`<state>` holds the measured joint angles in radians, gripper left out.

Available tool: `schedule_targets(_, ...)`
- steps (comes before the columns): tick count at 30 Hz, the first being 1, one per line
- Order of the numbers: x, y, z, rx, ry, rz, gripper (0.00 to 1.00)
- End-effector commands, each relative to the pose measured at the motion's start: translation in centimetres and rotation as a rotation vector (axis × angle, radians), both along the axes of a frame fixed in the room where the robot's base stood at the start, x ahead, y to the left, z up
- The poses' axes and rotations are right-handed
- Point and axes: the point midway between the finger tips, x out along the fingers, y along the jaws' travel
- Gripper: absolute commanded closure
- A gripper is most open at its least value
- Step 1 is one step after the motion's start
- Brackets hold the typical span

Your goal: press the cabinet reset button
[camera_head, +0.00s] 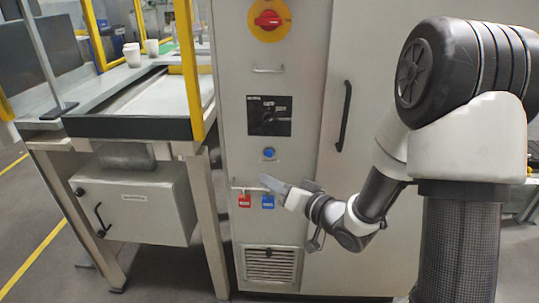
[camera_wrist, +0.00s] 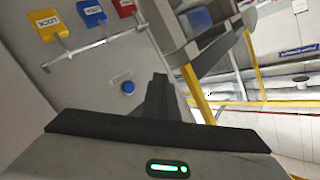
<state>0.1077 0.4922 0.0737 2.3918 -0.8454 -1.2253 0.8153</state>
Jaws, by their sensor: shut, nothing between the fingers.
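The blue round button (camera_head: 269,153) sits on the grey cabinet front (camera_head: 235,120), below a black switch panel. It also shows in the wrist view (camera_wrist: 127,87), left of my fingers. I cannot read a label on it. My gripper (camera_head: 264,179) is shut and empty. In the head view its tip appears a little below the button, across the bar of lock tags. In the wrist view my gripper's fingers (camera_wrist: 159,78) are together and apart from the button. How far the tip stands from the cabinet face is hard to tell.
A red tag (camera_head: 245,201) and a blue tag (camera_head: 268,201) hang below the button; a yellow tag (camera_wrist: 47,24) shows in the wrist view. A black panel (camera_head: 269,116), a red rotary switch (camera_head: 268,19) and a door handle (camera_head: 344,116) are nearby. A workbench (camera_head: 125,129) stands left.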

Motion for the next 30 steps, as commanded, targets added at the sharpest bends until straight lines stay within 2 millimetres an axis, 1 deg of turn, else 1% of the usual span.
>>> schedule_targets(5,1.0,0.0,0.0,-0.001,0.000,-0.001,1.00)
schedule_targets(15,5.7,-0.2,0.0,-0.001,-0.002,0.000,1.00)
schedule_targets(21,7.8,-0.3,0.0,-0.002,-0.001,-0.001,1.00)
schedule_targets(25,8.5,-0.3,0.0,0.000,0.000,-0.001,1.00)
schedule_targets(30,8.8,-0.3,0.0,-0.001,0.001,-0.001,1.00)
